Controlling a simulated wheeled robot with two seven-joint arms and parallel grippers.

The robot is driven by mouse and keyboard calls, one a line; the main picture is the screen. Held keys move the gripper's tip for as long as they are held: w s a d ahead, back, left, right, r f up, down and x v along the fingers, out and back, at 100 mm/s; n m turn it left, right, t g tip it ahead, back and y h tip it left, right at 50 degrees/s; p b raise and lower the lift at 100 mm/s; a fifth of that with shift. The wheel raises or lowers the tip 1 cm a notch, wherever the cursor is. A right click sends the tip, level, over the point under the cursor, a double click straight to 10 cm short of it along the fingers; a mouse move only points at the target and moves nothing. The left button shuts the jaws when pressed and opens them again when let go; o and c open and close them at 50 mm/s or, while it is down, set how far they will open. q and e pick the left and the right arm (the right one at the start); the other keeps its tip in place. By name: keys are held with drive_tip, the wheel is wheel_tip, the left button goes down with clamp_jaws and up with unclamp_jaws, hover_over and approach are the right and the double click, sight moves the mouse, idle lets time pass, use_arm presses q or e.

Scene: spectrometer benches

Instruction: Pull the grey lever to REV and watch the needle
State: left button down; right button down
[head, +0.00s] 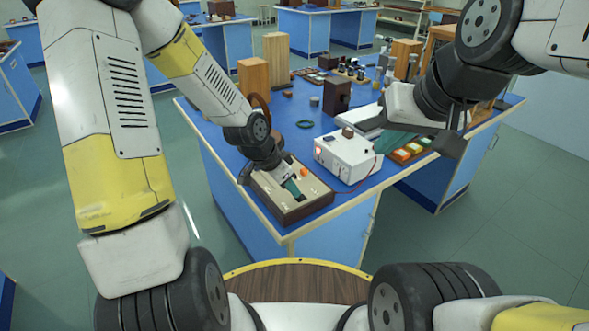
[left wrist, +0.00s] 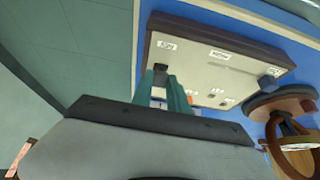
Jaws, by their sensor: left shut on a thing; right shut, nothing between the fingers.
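The control box (head: 312,205) has a cream top and dark brown sides, and sits at the table's near corner. Its labelled face (left wrist: 205,62) fills the middle of the left wrist view; one small white label (left wrist: 167,45) seems to read REV. My left gripper (head: 292,188) is low over the box, its teal fingers (left wrist: 166,88) shut on the grey lever, which they mostly hide. Its exact setting cannot be told. My right gripper (head: 450,146) is shut and empty, above the table's right side. I cannot make out a needle.
A white instrument (head: 345,160) with a red light stands right of the box, a red wire beside it. An orange knob (head: 304,172) is on the box. Colored blocks (head: 408,152) lie at right.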

use_arm(q)
drive_tip(key=shift+a, duration=0.1)
idle(0.5)
drive_tip(key=c, duration=1.3)
unclamp_jaws()
drive_tip(key=shift+v, duration=3.85)
drive_tip(key=shift+s+a, duration=0.1)
drive_tip(key=shift+a, duration=0.05)
drive_tip(key=s+a+r+n+t, duration=0.1)
drive_tip(key=s+a+r+n, duration=0.1)
drive_tip(key=s+r, duration=0.3)
drive_tip(key=s+a+r+n+t+y, duration=0.1)
drive_tip(key=s+a+r+n, duration=0.2)
drive_tip(key=r, duration=0.4)
drive_tip(key=s+a+r+n+t+y, duration=0.1)
drive_tip(key=s+a+r+n, duration=0.2)
drive_tip(key=s+r+n, duration=0.2)
drive_tip(key=shift+s+r, duration=0.95)
drive_tip(key=shift+r, duration=0.05)
